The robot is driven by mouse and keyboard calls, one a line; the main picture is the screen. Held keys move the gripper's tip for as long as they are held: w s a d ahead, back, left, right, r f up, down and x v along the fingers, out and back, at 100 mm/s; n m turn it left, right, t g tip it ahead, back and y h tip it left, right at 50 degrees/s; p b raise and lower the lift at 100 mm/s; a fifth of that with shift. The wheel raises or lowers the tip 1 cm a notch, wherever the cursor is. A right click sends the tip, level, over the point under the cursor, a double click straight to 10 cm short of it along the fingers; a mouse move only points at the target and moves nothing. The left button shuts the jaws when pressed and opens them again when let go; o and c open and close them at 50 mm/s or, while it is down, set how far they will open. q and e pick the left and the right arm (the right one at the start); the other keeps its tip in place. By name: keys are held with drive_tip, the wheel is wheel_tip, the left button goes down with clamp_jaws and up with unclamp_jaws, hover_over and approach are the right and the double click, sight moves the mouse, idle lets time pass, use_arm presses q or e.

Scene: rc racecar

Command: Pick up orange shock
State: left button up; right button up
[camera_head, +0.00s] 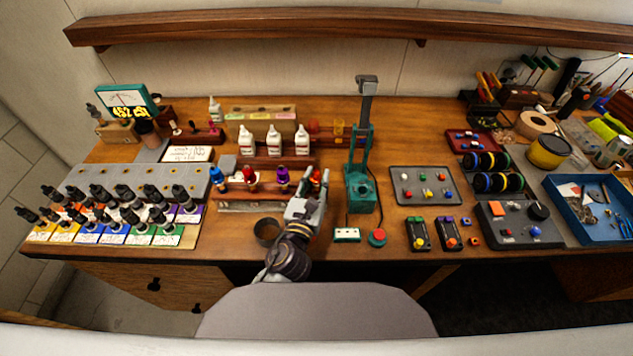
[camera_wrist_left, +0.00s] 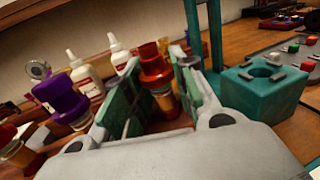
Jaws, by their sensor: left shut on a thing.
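The orange shock (camera_head: 316,178) stands at the right end of a row of coloured shocks, just left of the green press. In the left wrist view the orange shock (camera_wrist_left: 155,66) stands between the green-padded fingers, with a brass-coloured lower part. My left gripper (camera_head: 311,192) reaches in from the front and is shut on the orange shock; the gripper partly hides its lower part. I cannot tell whether the shock is lifted. A purple shock (camera_head: 282,175), a red shock (camera_head: 251,176) and a blue shock (camera_head: 218,174) stand to its left. My right gripper is not in view.
The green press (camera_head: 361,190) stands close to the right of my left gripper. White bottles (camera_head: 274,140) stand behind the shock row. A dark cup (camera_head: 267,231) is left of my left wrist. Several black shocks (camera_head: 124,193) fill a rack at the left.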

use_arm(q)
drive_tip(key=shift+r, duration=0.1)
drive_tip(key=shift+r+p, duration=0.65)
drive_tip(key=shift+r, duration=0.6)
wheel_tip(320, 180, up, 7)
drive_tip(key=shift+r+p, duration=0.15)
drive_tip(key=shift+p, duration=0.9)
drive_tip(key=shift+r, duration=0.1)
drive_tip(key=shift+r, duration=0.1)
drive_tip(key=shift+r+p, duration=1.2)
drive_tip(key=shift+p, duration=0.4)
drive_tip(key=shift+r+p, duration=0.8)
drive_tip(key=shift+r, duration=1.75)
